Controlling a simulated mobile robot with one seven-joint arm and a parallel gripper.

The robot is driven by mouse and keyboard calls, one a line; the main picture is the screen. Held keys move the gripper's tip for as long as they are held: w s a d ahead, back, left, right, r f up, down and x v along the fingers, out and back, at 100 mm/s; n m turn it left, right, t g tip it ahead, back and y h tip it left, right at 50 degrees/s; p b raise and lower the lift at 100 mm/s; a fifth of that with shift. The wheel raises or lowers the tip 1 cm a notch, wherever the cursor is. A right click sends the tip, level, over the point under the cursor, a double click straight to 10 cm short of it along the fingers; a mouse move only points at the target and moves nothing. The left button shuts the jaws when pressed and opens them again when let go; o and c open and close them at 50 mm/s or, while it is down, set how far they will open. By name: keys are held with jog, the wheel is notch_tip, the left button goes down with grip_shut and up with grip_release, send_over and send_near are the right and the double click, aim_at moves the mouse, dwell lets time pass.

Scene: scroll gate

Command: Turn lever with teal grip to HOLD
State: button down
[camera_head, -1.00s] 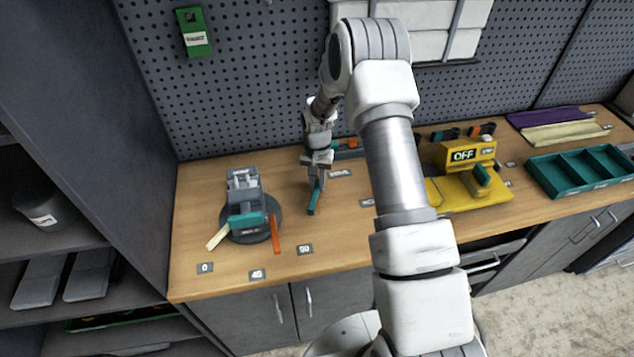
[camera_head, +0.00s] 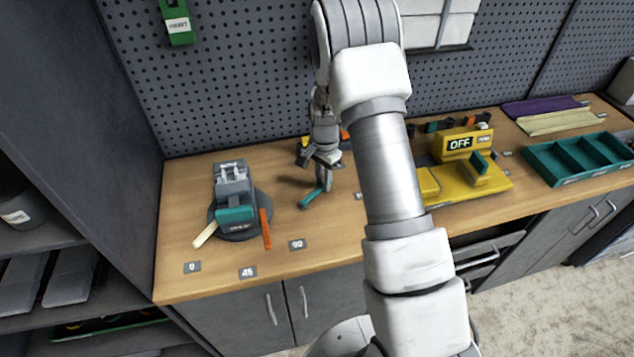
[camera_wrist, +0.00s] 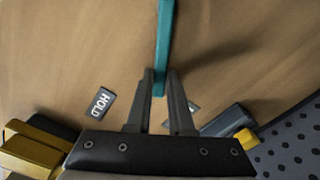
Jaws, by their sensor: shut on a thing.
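The lever's teal grip (camera_head: 311,199) shows on the bench in the head view, a slim bar slanting down to the left from my gripper (camera_head: 325,181). In the wrist view, the teal grip (camera_wrist: 164,40) runs from the top edge down to between the two fingertips of my gripper (camera_wrist: 161,80), which is shut on its near end. The lever's pivot cannot be made out. A dark HOLD label (camera_wrist: 97,102) lies on the bench left of the fingers in the wrist view. Another label behind the right finger is mostly hidden.
A grey device with a teal block (camera_head: 236,213) stands on a round base at left, with labels 0, 45 and 90 before it. A yellow OFF unit (camera_head: 465,180) and a teal tray (camera_head: 580,158) are at right. Pegboard (camera_head: 230,80) closes the back.

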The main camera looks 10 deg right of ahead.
jog(key=s+m, duration=0.1)
jog(key=s+d+m, duration=0.1)
jog(key=m, duration=0.1)
jog(key=shift+s+b, duration=0.1)
jog(key=shift+b, duration=0.3)
jog(key=shift+s+m, duration=0.5)
jog(key=shift+m, duration=0.35)
jog(key=shift+s+m, duration=0.45)
jog(key=shift+m, duration=0.4)
jog(key=c, duration=0.8)
grip_release()
jog(key=shift+s, duration=0.1)
notch_tip(320, 180, up, 18)
jog(key=shift+f, duration=0.25)
